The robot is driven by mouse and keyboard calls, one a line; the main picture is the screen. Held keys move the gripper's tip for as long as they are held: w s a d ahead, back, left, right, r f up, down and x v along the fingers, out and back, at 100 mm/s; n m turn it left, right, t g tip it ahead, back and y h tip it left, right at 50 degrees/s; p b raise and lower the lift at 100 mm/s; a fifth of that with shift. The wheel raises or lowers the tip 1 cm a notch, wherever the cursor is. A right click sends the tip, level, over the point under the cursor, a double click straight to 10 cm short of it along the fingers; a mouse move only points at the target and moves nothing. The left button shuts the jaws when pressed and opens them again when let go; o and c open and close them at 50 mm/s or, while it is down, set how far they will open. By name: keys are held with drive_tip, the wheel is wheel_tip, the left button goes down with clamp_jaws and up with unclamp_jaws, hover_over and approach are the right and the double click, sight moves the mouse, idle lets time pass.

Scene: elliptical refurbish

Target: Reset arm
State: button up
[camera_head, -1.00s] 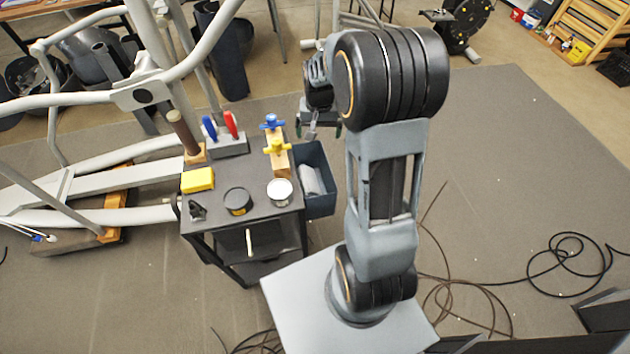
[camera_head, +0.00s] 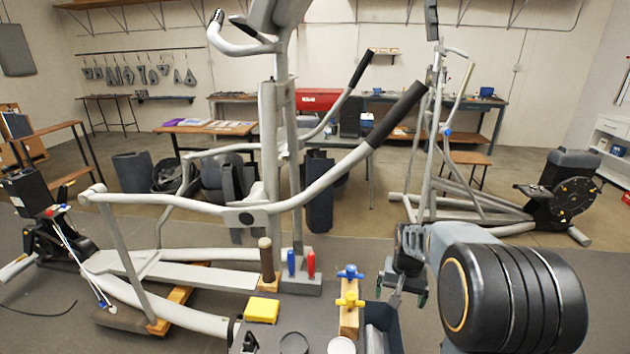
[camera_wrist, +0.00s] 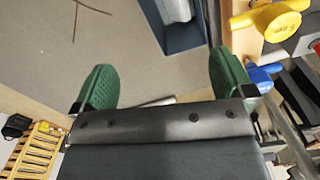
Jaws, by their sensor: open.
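My black and grey arm joint fills the lower right of the head view.
The cart top (camera_head: 272,335) carries a yellow block (camera_head: 262,310), red (camera_head: 311,264) and blue (camera_head: 291,262) handled tools, and blue (camera_head: 350,272) and yellow (camera_head: 350,300) knobs. The dark blue bin (camera_head: 380,318) adjoins its right side. An elliptical frame (camera_head: 270,150) stands behind.

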drive_tip(key=s+a+r+n+t, duration=0.2)
drive_tip(key=s+a+r, duration=0.2)
drive_tip(key=s, duration=0.3)
drive_tip(key=s+a+r+n+t, duration=0.2)
drive_tip(key=s+a+r, duration=0.3)
drive_tip(key=s, duration=0.3)
drive_tip(key=shift+n, duration=0.4)
drive_tip(key=shift+r, duration=0.1)
idle(0.8)
